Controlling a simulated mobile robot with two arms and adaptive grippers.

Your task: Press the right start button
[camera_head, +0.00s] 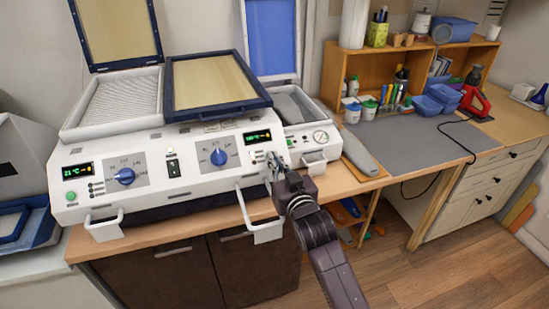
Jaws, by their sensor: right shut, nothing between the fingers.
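The white forming machine (140,153) stands on the wooden counter, with two dark displays and two blue knobs on its front. A green round button (70,196) is at the left end of its front panel. My right gripper (273,159) is shut and empty. Its fingertips are at the front of the machine's right part, just below the right green-lit display (257,136) and beside small white buttons. I cannot tell whether the tips touch the panel. No right start button shows clearly; the gripper covers part of that area. My left gripper is not in view.
White handles (262,229) stick out from the machine's front, one close to my right gripper. A pressure gauge (320,137) sits to its right. A grey insole-shaped piece (361,153) lies on the counter. The grey mat (415,140) on the right is mostly clear.

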